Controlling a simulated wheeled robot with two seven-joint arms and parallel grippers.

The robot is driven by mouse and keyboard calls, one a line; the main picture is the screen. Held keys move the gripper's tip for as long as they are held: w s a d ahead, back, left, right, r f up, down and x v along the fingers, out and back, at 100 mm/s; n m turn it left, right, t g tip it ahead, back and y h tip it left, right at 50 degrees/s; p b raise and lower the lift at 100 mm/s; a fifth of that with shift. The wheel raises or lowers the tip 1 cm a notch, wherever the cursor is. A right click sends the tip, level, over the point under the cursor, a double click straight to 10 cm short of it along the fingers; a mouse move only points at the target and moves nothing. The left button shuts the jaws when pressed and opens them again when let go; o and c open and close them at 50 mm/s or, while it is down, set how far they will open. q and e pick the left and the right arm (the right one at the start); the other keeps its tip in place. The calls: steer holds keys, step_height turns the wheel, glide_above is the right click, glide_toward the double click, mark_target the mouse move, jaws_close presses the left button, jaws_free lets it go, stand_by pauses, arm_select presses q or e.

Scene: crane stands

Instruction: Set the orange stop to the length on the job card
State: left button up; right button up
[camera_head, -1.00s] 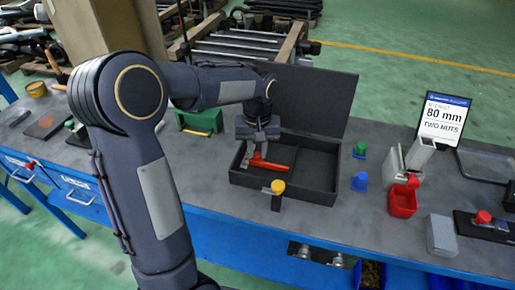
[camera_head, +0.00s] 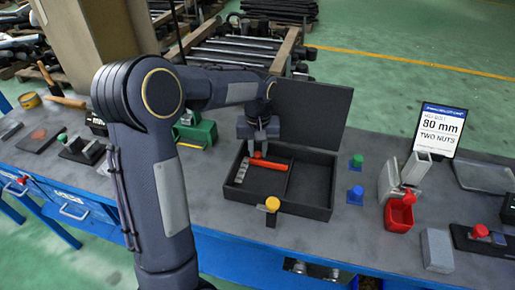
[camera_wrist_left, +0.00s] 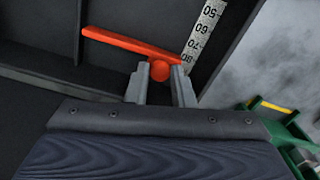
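The orange stop (camera_head: 268,163) lies across the left part of the open black case (camera_head: 322,212). In the left wrist view the orange stop (camera_wrist_left: 125,44) is a flat bar with a round knob. Its right end lies at the scale (camera_wrist_left: 205,25), close to the 80 mark; the exact reading is partly hidden by a fingertip. My left gripper (camera_head: 258,150) is down in the case. In the wrist view its fingers (camera_wrist_left: 160,78) flank the knob closely and appear shut on it. The job card (camera_head: 440,128) shows 80 mm and TWO NUTS. My right gripper is out of view.
A yellow-topped post (camera_head: 272,204) stands at the case's front edge. A green device (camera_head: 197,132) stands behind left. The case's raised lid (camera_head: 315,110) stands behind the gripper.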

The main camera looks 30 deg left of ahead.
mark_target(258, 154)
arm_select(q)
steer(key=o, duration=0.4)
step_height(258, 154, up, 8)
steer(key=shift+f, duration=0.1)
stand_by(0.4)
stand_by(0.3)
steer(key=s+d+r+m+t+h, duration=0.1)
steer(key=s+t, duration=0.1)
steer(key=s, duration=0.5)
steer(key=s+d+r+m+t+h, duration=0.1)
steer(key=s+d+r+h, duration=0.1)
steer(key=s, duration=0.5)
steer(key=s+d+f+t, duration=0.1)
steer(key=s, duration=0.2)
steer(key=s+d+f+m, duration=0.1)
steer(key=s+d+f, duration=0.1)
steer(key=s, duration=0.2)
steer(key=s+d+f+m+t, duration=0.1)
steer(key=s, duration=0.3)
steer(key=shift+d+f+t+h, duration=0.3)
steer(key=shift+d+f+h, duration=0.1)
